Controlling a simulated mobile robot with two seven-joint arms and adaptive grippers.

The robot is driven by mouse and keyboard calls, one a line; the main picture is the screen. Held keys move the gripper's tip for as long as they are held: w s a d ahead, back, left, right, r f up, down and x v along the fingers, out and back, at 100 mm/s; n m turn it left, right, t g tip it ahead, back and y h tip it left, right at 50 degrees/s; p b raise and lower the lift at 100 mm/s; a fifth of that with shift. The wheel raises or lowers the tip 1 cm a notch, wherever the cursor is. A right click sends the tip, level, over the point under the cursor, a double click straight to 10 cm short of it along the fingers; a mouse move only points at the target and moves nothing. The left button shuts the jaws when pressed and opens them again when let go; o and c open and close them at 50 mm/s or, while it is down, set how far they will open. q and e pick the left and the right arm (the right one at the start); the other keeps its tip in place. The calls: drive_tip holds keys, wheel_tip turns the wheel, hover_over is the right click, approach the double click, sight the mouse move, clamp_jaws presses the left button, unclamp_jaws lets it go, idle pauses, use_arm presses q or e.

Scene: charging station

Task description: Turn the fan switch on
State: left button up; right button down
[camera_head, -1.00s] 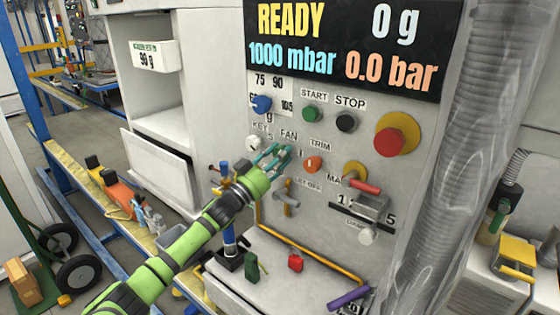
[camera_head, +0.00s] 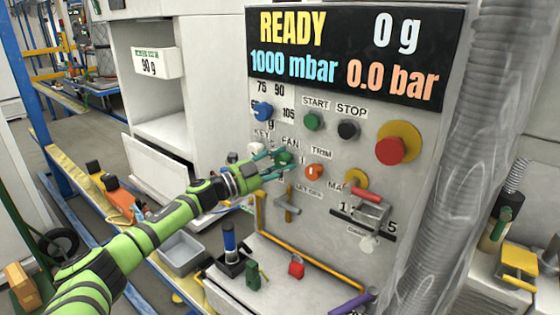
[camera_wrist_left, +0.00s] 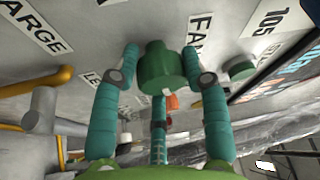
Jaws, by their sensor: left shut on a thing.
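The fan switch is a green knob (camera_head: 283,158) on the grey panel, below the FAN label. My left gripper (camera_head: 276,165) reaches it from the left, with teal fingers around it. In the left wrist view the green knob (camera_wrist_left: 162,66) sits between the two outer fingertips (camera_wrist_left: 162,68), and the gripper is shut on it. The fingers partly cover the knob and its markings in the head view, so I cannot read its position.
The orange TRIM knob (camera_head: 314,173) is close to the right of the fingers. The white KEY knob (camera_head: 256,150) is close to the left. A grey tap-like handle (camera_head: 287,204) juts out below. A red padlock (camera_head: 296,268) stands on the ledge.

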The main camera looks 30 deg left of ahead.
use_arm(q)
drive_tip(key=shift+r+m+g+p, duration=0.3)
drive_tip(key=shift+r+m+g, duration=0.1)
drive_tip(key=shift+m, duration=0.7)
drive_tip(key=o, duration=1.1)
drive_tip(key=shift+d, duration=0.25)
drive_tip(key=shift+f, duration=0.1)
drive_tip(key=shift+a+f, duration=0.1)
